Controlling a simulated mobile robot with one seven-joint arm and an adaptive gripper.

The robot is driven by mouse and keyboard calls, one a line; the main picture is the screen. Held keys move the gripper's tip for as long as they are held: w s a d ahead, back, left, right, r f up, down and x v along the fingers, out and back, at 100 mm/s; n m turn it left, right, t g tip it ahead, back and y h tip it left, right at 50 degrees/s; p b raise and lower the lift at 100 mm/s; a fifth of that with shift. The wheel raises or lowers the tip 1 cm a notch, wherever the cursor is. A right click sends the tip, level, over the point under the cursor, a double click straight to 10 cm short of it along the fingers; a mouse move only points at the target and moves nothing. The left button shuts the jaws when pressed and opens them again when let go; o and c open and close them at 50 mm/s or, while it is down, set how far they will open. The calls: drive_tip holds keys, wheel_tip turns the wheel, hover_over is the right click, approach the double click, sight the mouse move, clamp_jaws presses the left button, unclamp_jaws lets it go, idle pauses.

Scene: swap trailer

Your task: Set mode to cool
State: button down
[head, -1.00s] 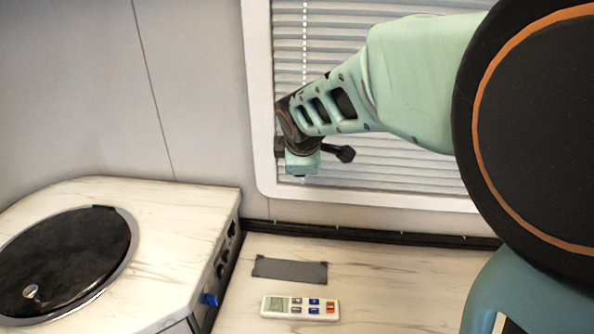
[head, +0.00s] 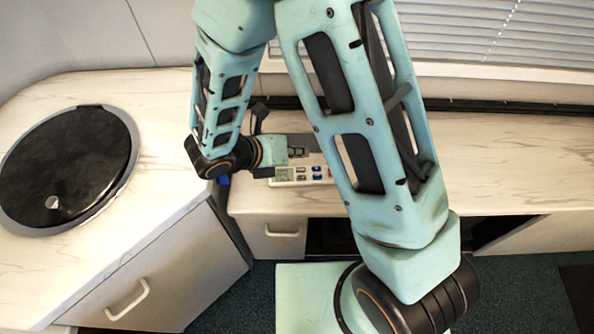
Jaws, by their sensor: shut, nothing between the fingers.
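A white remote control (head: 287,183) lies on the marbled counter in the head view. It has a grey display at its left end and small dark, blue and orange-red buttons. The display is too small to read. My gripper (head: 303,152) is shut and empty, just over the remote's far edge. Whether it touches the remote cannot be told. My arm hides part of the remote's right end and the counter around it.
A raised counter with a round black lid (head: 70,165) stands at the left. A window with blinds (head: 455,35) is at the back. The counter (head: 490,165) to the right is clear.

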sight(299, 179)
drive_tip(key=shift+f, duration=0.15)
wheel_tip(299, 179, down, 8)
drive_tip(key=b, duration=0.7)
drive_tip(key=shift+f+b, duration=0.25)
drive_tip(key=shift+b, duration=0.05)
idle(1.1)
drive_tip(key=shift+f+b, duration=0.35)
drive_tip(key=shift+f, duration=0.1)
drive_tip(key=shift+f+b, duration=0.3)
drive_tip(key=shift+f, duration=0.05)
idle(0.5)
drive_tip(key=shift+r, duration=0.15)
drive_tip(key=shift+r+p, duration=0.7)
drive_tip(key=shift+p, duration=0.05)
